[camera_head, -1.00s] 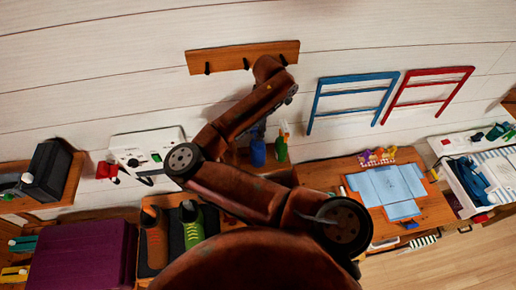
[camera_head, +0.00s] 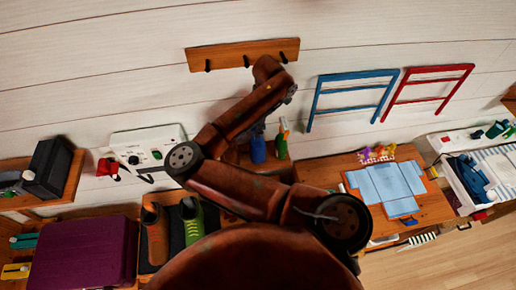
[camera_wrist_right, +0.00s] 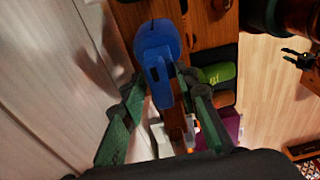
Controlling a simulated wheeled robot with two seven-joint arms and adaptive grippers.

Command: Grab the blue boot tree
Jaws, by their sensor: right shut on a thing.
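The blue boot tree (camera_head: 258,150) shows in the head view at the far shelf by the wall, just below my right gripper (camera_head: 260,127). In the right wrist view the blue boot tree (camera_wrist_right: 155,42) has a rounded blue end and a narrower part reaching down between the fingers. My right gripper (camera_wrist_right: 163,80) is shut on that narrower part, one green finger on each side. Whether the boot tree still touches the shelf cannot be told.
A green bottle (camera_head: 281,145) stands close right of the boot tree. A brown shoe (camera_head: 154,235) and a green shoe (camera_head: 191,220) stand to the left, near a purple box (camera_head: 82,252). A wooden hook rail (camera_head: 242,54) is on the wall above.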

